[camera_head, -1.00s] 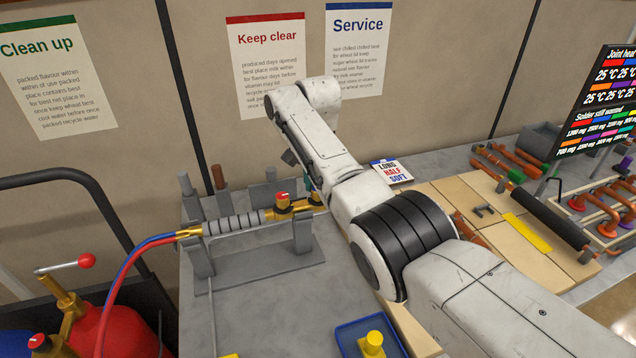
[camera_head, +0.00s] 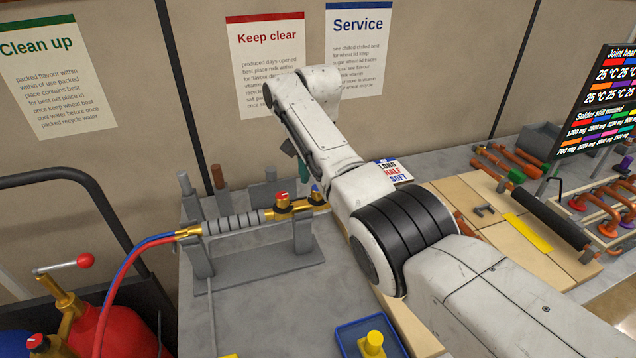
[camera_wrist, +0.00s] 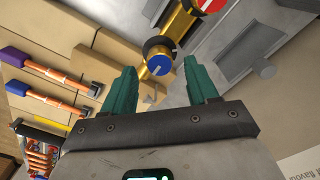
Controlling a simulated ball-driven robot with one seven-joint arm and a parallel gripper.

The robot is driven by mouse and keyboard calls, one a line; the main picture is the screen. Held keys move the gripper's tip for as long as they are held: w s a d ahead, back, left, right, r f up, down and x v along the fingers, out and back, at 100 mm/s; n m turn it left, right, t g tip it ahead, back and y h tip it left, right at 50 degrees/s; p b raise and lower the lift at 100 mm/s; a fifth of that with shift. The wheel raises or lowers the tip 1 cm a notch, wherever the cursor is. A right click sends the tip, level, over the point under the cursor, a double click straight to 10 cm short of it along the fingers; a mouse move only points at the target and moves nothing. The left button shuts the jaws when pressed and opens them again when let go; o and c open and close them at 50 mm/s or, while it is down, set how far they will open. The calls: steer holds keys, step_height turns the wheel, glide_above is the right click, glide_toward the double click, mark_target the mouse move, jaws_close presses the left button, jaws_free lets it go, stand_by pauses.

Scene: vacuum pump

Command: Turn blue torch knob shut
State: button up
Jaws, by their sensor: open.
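The torch (camera_head: 240,222) lies across its grey stand. Its red-topped knob (camera_head: 282,202) and blue-topped knob (camera_head: 316,193) sit near its right end. In the wrist view the blue knob (camera_wrist: 159,65), with a white line on its face, lies just beyond and between the green fingertips. The red knob (camera_wrist: 208,3) is at the top edge. My gripper (camera_wrist: 165,80) is open, with a finger on either side of the blue knob and a gap to each. In the head view my arm hides most of the gripper; a green finger (camera_head: 303,168) shows behind the torch.
A blue tray (camera_head: 345,345) with a yellow object stands in front. Wooden boards (camera_head: 480,195) with copper pipes lie right of my arm.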

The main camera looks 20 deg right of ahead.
step_height(320, 180, up, 9)
steer(key=b, duration=0.2)
stand_by(0.6)
